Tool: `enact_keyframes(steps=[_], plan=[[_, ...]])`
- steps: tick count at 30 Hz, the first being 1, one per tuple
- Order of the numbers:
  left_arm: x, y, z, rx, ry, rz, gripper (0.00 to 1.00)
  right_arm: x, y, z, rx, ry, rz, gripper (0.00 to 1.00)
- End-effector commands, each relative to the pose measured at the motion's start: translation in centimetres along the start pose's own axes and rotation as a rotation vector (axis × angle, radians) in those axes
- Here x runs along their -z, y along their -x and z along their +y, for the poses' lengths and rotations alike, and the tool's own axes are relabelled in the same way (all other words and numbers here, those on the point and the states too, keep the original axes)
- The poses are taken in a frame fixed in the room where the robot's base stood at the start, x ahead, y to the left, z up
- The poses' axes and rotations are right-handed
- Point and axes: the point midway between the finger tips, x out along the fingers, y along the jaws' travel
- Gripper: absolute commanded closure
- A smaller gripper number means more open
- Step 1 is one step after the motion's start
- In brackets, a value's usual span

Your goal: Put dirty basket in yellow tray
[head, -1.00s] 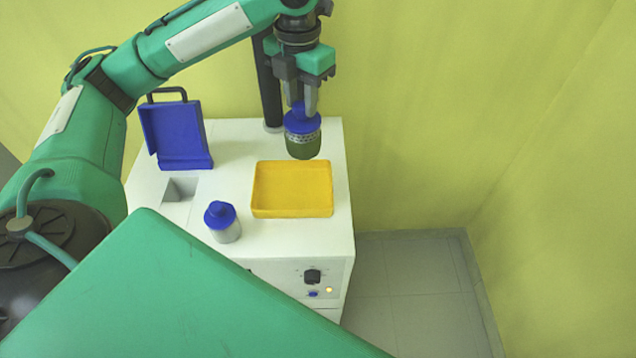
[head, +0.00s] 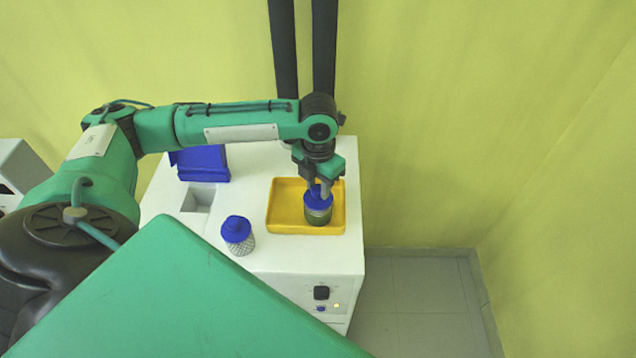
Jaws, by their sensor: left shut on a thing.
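The dirty basket (head: 318,212) has a blue top and a greenish lower part. It is upright inside the yellow tray (head: 283,224), in its right half; I cannot tell whether its bottom touches the tray floor. My left gripper (head: 320,190) points down and is shut on the blue top of the basket. The yellow tray sits on the white cabinet top. My right gripper is not in view.
A second basket (head: 238,236), grey mesh with a blue top, stands left of the tray. Behind it are a square opening (head: 198,198) and a blue lid (head: 203,163), partly behind my arm. The cabinet front has a black knob (head: 321,293) and a lit lamp.

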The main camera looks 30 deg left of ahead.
Motion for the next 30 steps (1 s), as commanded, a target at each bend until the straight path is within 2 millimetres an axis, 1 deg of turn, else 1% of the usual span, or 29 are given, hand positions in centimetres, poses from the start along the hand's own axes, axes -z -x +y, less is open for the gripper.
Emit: enact_keyframes(steps=[1, 3, 12, 13, 15, 16, 25, 28, 30], plan=[[0.1, -0.4, 0.0, 0.0, 0.0, 0.002, 1.0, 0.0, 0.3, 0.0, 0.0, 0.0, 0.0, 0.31], [0.0, -0.8, 0.0, 0.001, -0.001, 0.0, 1.0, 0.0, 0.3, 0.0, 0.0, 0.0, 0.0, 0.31], [0.0, -1.0, 0.0, 0.0, 0.0, 0.0, 1.0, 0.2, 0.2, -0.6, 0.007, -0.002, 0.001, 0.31], [0.0, -1.1, 0.0, 0.0, 0.0, 0.0, 0.67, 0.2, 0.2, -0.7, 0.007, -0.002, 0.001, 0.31], [0.0, -1.1, 0.0, 0.0, 0.0, 0.0, 0.53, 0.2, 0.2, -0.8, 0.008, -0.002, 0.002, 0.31], [0.0, -1.1, 0.0, 0.0, 0.0, 0.0, 0.49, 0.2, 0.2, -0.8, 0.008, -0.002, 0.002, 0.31], [0.0, -0.9, 0.0, 0.0, 0.0, -0.001, 0.49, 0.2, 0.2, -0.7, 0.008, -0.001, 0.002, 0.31], [-0.1, -0.2, 0.0, -0.001, 0.0, -0.003, 0.49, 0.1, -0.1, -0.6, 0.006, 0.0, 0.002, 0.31], [-0.1, 0.8, 0.0, 0.0, 0.001, -0.005, 0.49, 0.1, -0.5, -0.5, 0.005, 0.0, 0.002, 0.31]])
